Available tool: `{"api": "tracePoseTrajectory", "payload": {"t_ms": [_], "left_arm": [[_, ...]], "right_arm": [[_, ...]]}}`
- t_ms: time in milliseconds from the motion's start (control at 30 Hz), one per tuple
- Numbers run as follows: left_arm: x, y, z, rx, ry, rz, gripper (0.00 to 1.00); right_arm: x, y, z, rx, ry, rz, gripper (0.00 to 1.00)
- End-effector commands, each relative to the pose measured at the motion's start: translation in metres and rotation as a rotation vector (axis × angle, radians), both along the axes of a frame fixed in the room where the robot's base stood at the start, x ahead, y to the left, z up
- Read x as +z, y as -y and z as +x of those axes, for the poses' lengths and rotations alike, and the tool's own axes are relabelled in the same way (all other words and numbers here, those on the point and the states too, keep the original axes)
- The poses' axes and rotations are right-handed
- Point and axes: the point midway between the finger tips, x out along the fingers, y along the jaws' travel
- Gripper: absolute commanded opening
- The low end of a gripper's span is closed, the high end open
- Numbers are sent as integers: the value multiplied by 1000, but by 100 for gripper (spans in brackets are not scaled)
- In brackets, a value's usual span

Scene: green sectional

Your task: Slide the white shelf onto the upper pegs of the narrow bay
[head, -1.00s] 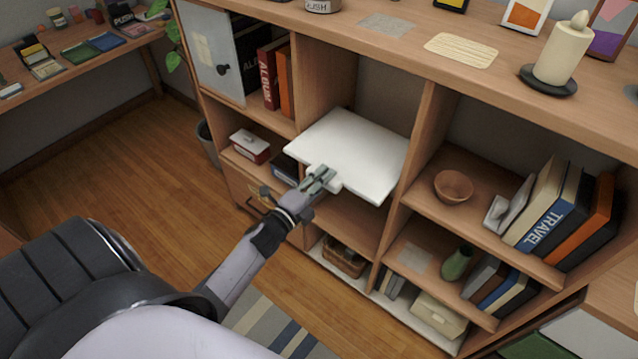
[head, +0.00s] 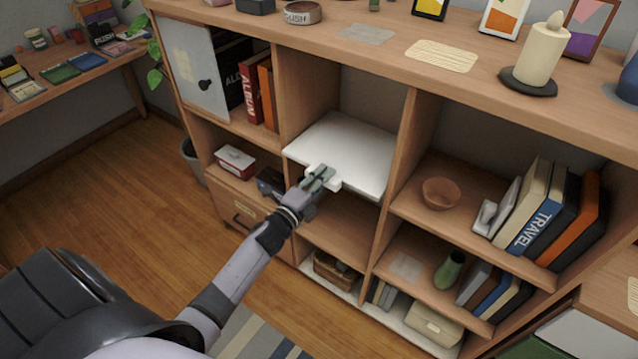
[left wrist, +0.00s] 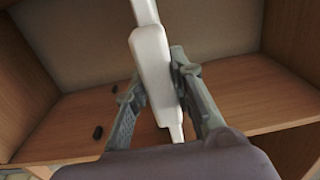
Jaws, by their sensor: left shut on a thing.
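The white shelf (head: 345,148) is a flat board lying roughly level in the upper part of the narrow bay (head: 308,88), between its two wooden dividers. Its front part is near the bay's opening. My left gripper (head: 320,178) is shut on the tab at the shelf's front edge. In the left wrist view the shelf (left wrist: 153,62) appears edge-on between the fingers (left wrist: 155,105). Two small dark pegs (left wrist: 97,132) show on a wooden panel there, apart from the shelf. In the head view the shelf hides any pegs. My right gripper is out of view.
Below the shelf is a fixed wooden board (head: 340,220), with a basket (head: 335,270) lower down. The right bay holds a bowl (head: 440,193) and books (head: 540,215). A candle (head: 540,55) and frames stand on top. Open floor (head: 130,220) lies at left.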

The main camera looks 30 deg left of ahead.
Motion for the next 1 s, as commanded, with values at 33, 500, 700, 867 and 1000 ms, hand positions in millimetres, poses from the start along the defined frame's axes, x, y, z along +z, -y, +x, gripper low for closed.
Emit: {"api": "tracePoseTrajectory", "payload": {"t_ms": [33,500,700,867,1000], "left_arm": [[3,0,5,-2,9,0,0],[2,2,31,-2,8,-1,0],[2,3,42,-1,8,-1,0],[-6,3,44,-1,7,-1,0],[-11,3,44,-1,7,-2,0]], "right_arm": [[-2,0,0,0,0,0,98],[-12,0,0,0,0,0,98],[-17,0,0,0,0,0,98],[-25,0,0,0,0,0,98],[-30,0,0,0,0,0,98]]}}
